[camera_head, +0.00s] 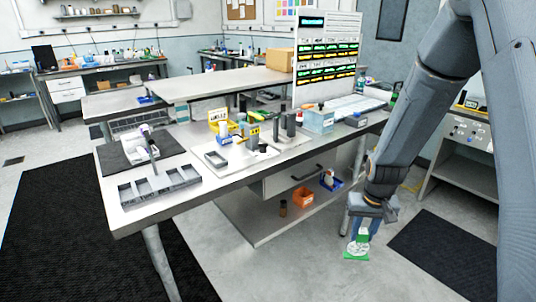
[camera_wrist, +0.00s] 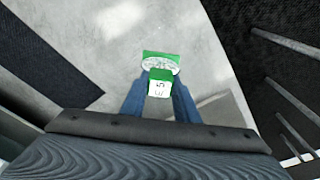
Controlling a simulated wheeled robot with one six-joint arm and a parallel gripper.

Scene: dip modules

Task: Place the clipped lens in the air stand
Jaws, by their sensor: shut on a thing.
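My gripper (camera_head: 362,232) hangs at the lower right in the head view, off the table's right side and over the floor. It is shut on the clipped lens (camera_head: 357,247), a pale round disc with a green clip. In the wrist view the green clip's labelled block (camera_wrist: 159,88) sits between the two blue fingers, with the pale disc (camera_wrist: 160,65) just beyond it. I cannot tell for sure which item is the air stand. A grey rack with several open slots (camera_head: 160,193) lies at the table's front left, and dark upright cylinders stand near the table's middle.
The metal table (camera_head: 225,183) holds a dark mat (camera_head: 116,160), a small grey tray (camera_head: 214,160), a yellow bin and a blue box (camera_head: 319,122). A screen panel (camera_head: 310,60) stands behind. An orange bin (camera_head: 303,198) is on the lower shelf. Open floor surrounds my gripper.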

